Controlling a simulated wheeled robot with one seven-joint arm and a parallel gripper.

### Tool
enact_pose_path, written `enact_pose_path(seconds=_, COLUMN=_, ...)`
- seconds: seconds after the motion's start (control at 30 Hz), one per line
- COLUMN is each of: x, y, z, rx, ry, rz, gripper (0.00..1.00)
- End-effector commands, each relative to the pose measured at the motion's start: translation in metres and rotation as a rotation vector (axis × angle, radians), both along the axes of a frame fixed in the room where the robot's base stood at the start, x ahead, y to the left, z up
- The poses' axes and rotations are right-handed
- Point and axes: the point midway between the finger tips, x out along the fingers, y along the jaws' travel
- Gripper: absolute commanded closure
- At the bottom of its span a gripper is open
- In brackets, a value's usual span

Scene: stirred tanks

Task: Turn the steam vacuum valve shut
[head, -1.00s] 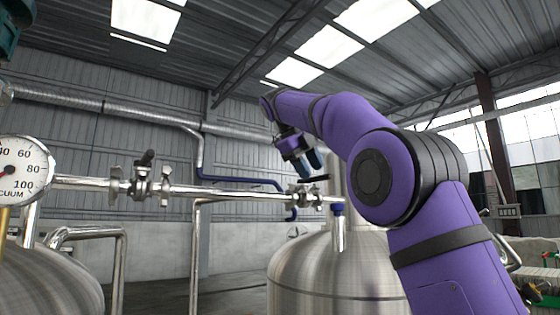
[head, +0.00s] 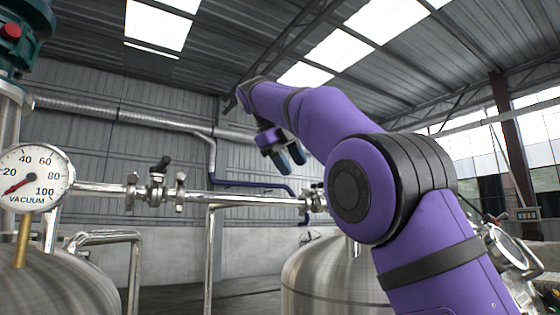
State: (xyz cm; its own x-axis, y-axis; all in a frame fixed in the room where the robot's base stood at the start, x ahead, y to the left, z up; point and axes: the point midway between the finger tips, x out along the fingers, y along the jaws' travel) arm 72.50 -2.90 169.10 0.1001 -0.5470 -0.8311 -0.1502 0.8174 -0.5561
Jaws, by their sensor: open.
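A steel pipe (head: 245,198) runs right from the vacuum gauge and carries two valves. The left valve (head: 157,190) has a black handle tilted up to the right. The right valve (head: 316,200), above the right tank, is partly hidden by my arm, and its dark handle barely shows. No readable label tells which one is the steam vacuum valve. My gripper (head: 290,160) is open and empty, its blue fingers pointing down. In the picture it is above and left of the right valve, apart from it.
The round vacuum gauge (head: 35,178) has a red needle at the low end. Steel tanks stand at left (head: 50,285) and right (head: 325,280). A bent pipe (head: 105,238) rises in front of the wall. A blue pipe (head: 245,183) runs behind my gripper.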

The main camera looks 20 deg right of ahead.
Motion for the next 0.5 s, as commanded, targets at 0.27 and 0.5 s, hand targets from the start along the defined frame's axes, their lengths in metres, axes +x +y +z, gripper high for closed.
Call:
enact_pose_path(seconds=0.27, x=0.000, y=0.013, z=-0.003, rx=0.002, ry=0.008, rz=-0.001, gripper=0.58)
enact_pose_path(seconds=0.5, x=-0.002, y=0.024, z=-0.002, rx=0.001, ry=0.006, rz=-0.001, gripper=0.58)
